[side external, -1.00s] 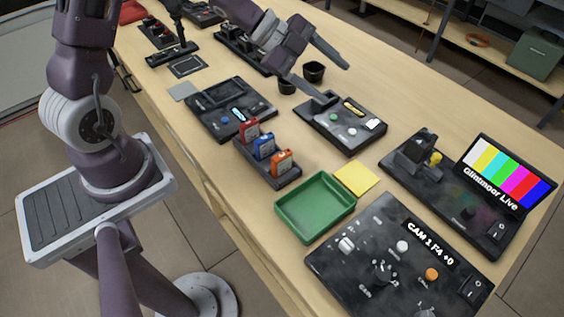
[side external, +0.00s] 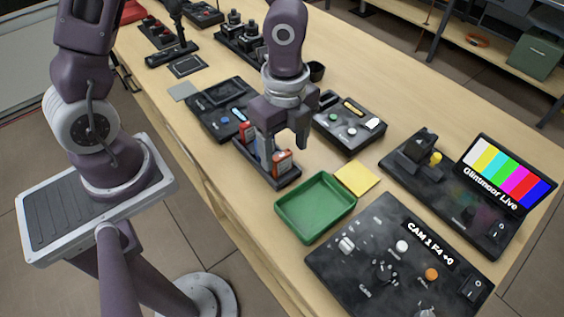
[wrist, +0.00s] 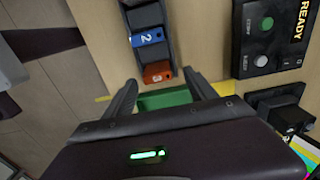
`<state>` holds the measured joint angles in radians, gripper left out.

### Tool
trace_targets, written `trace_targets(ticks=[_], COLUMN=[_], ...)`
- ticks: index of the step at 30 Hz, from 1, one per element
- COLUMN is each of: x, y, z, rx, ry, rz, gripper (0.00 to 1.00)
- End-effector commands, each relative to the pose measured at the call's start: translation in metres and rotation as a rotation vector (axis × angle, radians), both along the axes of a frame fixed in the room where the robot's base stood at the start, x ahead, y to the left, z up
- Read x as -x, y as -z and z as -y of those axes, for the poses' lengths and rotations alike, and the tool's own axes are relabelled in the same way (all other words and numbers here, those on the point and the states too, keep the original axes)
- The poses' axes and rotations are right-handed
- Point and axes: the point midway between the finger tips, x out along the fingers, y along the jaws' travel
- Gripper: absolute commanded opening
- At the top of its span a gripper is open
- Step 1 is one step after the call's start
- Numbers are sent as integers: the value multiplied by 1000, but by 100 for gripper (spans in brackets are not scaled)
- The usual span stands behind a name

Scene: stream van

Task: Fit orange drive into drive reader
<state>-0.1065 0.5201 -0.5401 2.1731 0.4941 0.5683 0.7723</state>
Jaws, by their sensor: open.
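The orange drive (side external: 282,161) stands in the front slot of a black rack (side external: 285,180). It also shows in the wrist view (wrist: 157,71), marked 3. My gripper (side external: 284,150) points down over the rack, open, with its fingers on either side of the orange drive. In the wrist view my fingertips (wrist: 161,77) straddle it with a gap; I cannot tell how far above it they are. The black box with green and white buttons, which looks like the drive reader (side external: 347,139), stands right of the rack. Its display reads READY in the wrist view (wrist: 303,18).
A blue drive (wrist: 148,38) stands just behind the orange one, and a red drive (side external: 246,132) farther back. A green tray (side external: 314,207) and yellow pad (side external: 357,178) lie in front. A control panel (side external: 400,262) and a monitor (side external: 506,177) stand to the right.

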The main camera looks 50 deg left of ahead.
Motion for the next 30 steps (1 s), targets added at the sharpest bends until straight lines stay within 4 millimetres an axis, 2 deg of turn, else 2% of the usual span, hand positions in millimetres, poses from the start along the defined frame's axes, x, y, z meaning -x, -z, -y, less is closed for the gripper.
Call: trace_targets(ticks=[3,6,13,23,30], x=[5,4,4,3,3], y=[23,35,37,37,34], z=[-3,-3,-3,-3,-3], rx=[-1,-1,0,0,0], ry=[3,0,-1,-2,-3], rz=[-4,-3,1,1,2], gripper=[65,65,65,1,0])
